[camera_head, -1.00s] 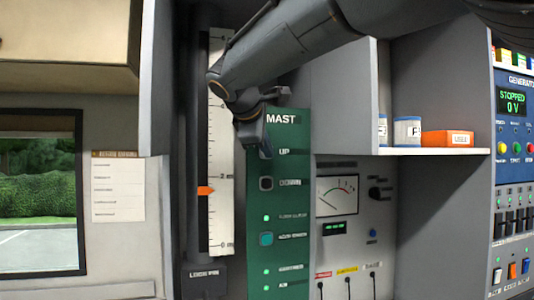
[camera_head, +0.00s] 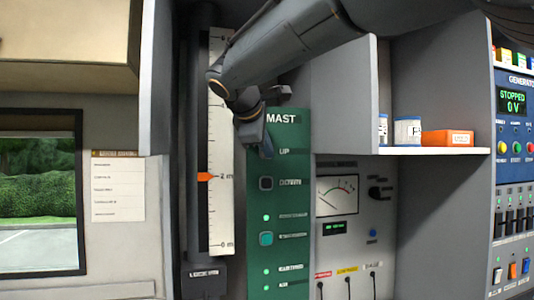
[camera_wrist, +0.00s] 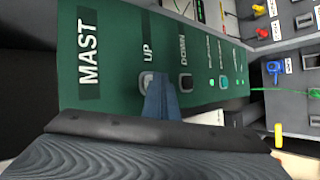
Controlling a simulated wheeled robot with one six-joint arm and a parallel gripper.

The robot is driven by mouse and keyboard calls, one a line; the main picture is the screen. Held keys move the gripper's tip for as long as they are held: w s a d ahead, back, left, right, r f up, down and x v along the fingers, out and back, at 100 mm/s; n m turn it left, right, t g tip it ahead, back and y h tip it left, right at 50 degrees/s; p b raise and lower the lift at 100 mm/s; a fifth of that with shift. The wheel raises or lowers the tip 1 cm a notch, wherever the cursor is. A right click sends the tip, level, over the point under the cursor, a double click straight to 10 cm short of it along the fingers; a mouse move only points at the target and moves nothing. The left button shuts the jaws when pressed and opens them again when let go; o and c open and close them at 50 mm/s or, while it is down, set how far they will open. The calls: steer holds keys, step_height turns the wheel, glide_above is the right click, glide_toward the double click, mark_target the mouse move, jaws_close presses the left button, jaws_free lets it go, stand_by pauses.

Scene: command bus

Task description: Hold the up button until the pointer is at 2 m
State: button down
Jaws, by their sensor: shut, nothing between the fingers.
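The green MAST panel (camera_head: 290,215) stands in the middle of the head view. My gripper (camera_head: 266,152) is shut and empty, with its tip at the up button, which it hides in the head view. In the wrist view the fingertips (camera_wrist: 160,92) cover part of the up button (camera_wrist: 146,79) beside the UP label; they appear to touch it. The down button (camera_head: 266,183) is clear, just below. The orange pointer (camera_head: 205,177) is level with the 2 m mark on the white scale (camera_head: 221,215).
A meter panel (camera_head: 338,225) with plugged cables is right of the MAST panel. A shelf (camera_head: 430,151) holds a can (camera_head: 407,131) and an orange box (camera_head: 448,138). A generator panel (camera_head: 515,160) is at the far right. A window and paper (camera_head: 118,188) are at left.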

steer(key=shift+s+d, duration=0.2)
steer(key=shift+s, duration=0.45)
steer(key=s, duration=0.1)
steer(key=s+d+b, duration=0.1)
steer(key=s, duration=0.2)
steer(key=shift+s+d+b, duration=0.25)
steer(key=shift+s+b, duration=0.05)
steer(key=shift+s, duration=0.1)
